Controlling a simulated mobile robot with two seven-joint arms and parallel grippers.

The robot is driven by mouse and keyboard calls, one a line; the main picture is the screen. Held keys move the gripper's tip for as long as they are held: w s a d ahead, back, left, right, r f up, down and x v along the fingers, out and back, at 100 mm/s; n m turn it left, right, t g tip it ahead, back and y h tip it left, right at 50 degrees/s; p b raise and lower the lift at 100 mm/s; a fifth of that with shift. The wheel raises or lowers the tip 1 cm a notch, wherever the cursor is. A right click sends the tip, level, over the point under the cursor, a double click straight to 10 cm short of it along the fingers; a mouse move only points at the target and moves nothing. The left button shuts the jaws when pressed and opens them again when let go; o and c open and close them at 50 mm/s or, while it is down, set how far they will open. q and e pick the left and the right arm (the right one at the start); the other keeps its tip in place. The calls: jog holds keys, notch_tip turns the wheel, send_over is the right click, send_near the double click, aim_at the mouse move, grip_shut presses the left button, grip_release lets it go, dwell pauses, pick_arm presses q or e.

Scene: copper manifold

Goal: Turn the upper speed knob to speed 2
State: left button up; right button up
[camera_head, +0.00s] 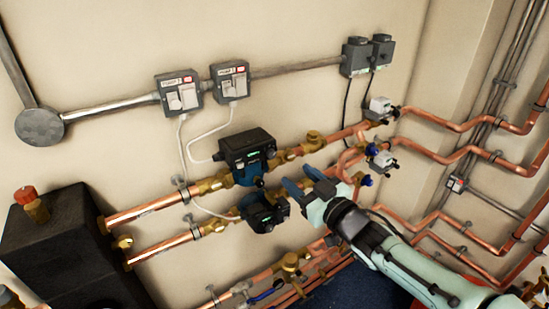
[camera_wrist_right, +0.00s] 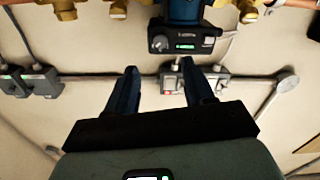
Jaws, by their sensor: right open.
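The upper pump has a black control box (camera_head: 247,149) with a small green display, on a blue body in the upper copper pipe. A light round knob (camera_wrist_right: 160,42) shows on a pump's black control box (camera_wrist_right: 187,43) in the right wrist view, beside a green display. This looks like the upper pump, seen upside down; the knob's setting is too small to read. My right gripper (camera_head: 300,187) is open and empty, its blue fingers apart, right of and below the upper pump. In the wrist view its fingertips (camera_wrist_right: 161,69) are apart from the box. My left gripper is not in view.
A lower pump (camera_head: 264,213) sits close under the upper one. Two wall switches (camera_head: 179,92) (camera_head: 230,81) with cables are above. Brass valves (camera_head: 313,139) and copper pipes surround the pumps. A black box (camera_head: 60,243) stands at the left.

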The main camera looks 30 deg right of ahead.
aim_at(273, 155)
jog(key=w, duration=0.3)
jog(key=w+p, duration=0.1)
jog(key=w, duration=0.2)
jog(key=w+a, duration=0.1)
jog(key=w, duration=0.3)
jog(key=shift+p, duration=0.3)
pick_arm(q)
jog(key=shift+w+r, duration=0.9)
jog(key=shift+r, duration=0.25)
pick_arm(e)
jog(key=shift+s, duration=0.1)
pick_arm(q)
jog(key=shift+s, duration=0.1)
pick_arm(e)
grip_shut()
